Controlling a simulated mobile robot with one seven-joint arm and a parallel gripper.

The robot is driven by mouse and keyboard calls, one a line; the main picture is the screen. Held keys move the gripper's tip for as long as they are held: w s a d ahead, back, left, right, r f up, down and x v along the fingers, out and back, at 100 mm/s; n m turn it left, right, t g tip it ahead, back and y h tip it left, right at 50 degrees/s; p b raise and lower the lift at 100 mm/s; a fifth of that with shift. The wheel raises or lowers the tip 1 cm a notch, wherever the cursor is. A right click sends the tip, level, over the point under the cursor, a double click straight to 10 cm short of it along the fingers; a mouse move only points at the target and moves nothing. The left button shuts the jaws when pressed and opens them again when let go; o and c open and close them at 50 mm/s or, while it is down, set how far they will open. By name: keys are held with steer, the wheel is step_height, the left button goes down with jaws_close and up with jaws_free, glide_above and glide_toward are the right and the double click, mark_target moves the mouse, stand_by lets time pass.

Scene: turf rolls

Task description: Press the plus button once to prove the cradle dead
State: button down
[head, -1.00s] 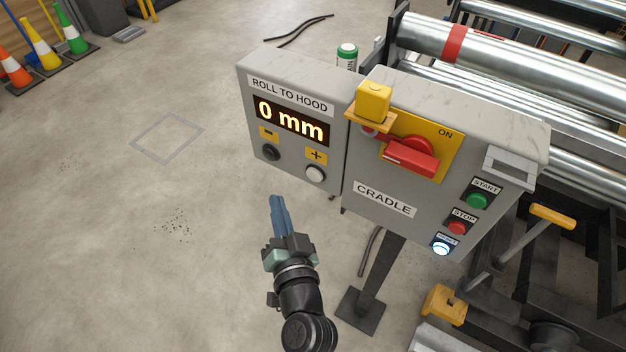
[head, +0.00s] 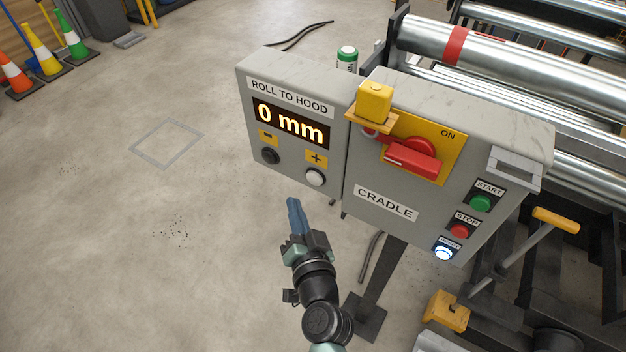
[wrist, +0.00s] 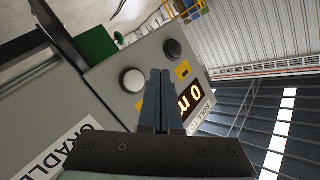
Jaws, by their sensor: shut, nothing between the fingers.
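The white plus button (head: 316,177) sits on the grey ROLL TO HOOD panel (head: 248,105), under a yellow plus label. It also shows in the wrist view (wrist: 133,80), just left of my fingertips. The display (head: 291,122) reads 0 mm. A dark minus button (head: 270,156) is to its left. My gripper (head: 293,203) is shut and empty, its blue fingers pointing up toward the panel, below and left of the plus button in the head view. In the wrist view my gripper (wrist: 161,74) covers part of the panel. I see no contact with the button.
The CRADLE box (head: 440,215) adjoins on the right, with a red switch handle (head: 411,160) beside ON, a yellow padlock-like block (head: 374,102), green START (head: 480,203), red STOP (head: 459,231) and lit RESET (head: 443,253) buttons. Steel rollers (head: 520,65) stand behind.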

mark_target(306, 177)
steer(key=shift+w+d+b, duration=0.35)
steer(key=shift+w+d, duration=0.25)
steer(key=shift+w, duration=0.25)
steer(key=shift+w+d+b, duration=0.3)
steer(key=shift+w+d, duration=0.3)
steer(key=shift+w, duration=0.2)
stand_by(0.9)
steer(key=shift+w+d+b, duration=0.3)
steer(key=shift+w+b, duration=0.05)
steer(key=shift+w+d+b, duration=0.25)
steer(key=shift+w+b, duration=0.05)
steer(key=shift+w, duration=0.05)
stand_by(0.9)
steer(key=shift+s+a, duration=0.5)
steer(key=shift+s, duration=0.2)
steer(key=shift+s+a+p, duration=0.5)
steer(key=shift+s+a, duration=0.25)
steer(key=shift+s, duration=0.25)
steer(key=shift+s+a+p, duration=0.45)
steer(key=shift+s+a, duration=0.3)
steer(key=shift+s, duration=0.25)
